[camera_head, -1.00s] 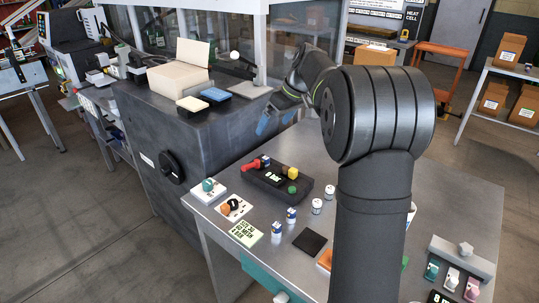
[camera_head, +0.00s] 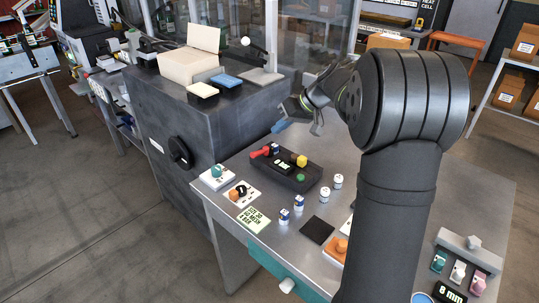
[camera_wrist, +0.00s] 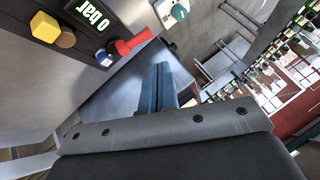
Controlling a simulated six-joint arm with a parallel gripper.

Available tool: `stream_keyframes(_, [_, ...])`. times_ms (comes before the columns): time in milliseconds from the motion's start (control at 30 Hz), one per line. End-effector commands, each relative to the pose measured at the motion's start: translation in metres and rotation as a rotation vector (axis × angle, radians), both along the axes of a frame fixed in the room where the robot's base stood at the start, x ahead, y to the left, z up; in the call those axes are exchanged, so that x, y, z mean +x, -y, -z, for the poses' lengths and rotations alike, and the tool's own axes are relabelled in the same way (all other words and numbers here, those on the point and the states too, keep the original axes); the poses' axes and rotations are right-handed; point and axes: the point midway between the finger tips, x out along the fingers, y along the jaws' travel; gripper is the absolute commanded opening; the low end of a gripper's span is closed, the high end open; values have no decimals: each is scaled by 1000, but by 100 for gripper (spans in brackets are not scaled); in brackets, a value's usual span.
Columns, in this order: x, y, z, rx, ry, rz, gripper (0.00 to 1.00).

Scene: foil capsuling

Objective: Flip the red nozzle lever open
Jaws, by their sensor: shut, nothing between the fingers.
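The red nozzle lever (camera_head: 260,151) sticks out from the left end of a dark control unit (camera_head: 299,184) on the metal table. My gripper (camera_head: 280,126) is in the air above and behind the unit, a little right of the lever. Its blue fingers (camera_wrist: 163,76) are shut together with nothing between them. They are apart from the lever.
The unit also carries a yellow cube (camera_head: 301,160) and a green knob (camera_head: 300,178). A white plate with a teal knob (camera_head: 217,171) and small bottles (camera_head: 298,202) stand nearby. A dark cabinet (camera_head: 200,125) rises behind left.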

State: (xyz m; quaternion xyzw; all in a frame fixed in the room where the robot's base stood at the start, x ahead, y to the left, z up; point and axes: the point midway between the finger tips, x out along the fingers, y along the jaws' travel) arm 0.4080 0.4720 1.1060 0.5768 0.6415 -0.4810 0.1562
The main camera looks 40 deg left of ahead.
Motion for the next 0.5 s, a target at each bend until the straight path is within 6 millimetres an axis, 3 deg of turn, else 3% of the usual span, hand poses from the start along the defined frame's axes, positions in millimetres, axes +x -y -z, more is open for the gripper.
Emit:
stream_keyframes(200, [-18,16,31,127,-277,249,0])
stream_keyframes(500, [-24,52,68,254,-609,663,0])
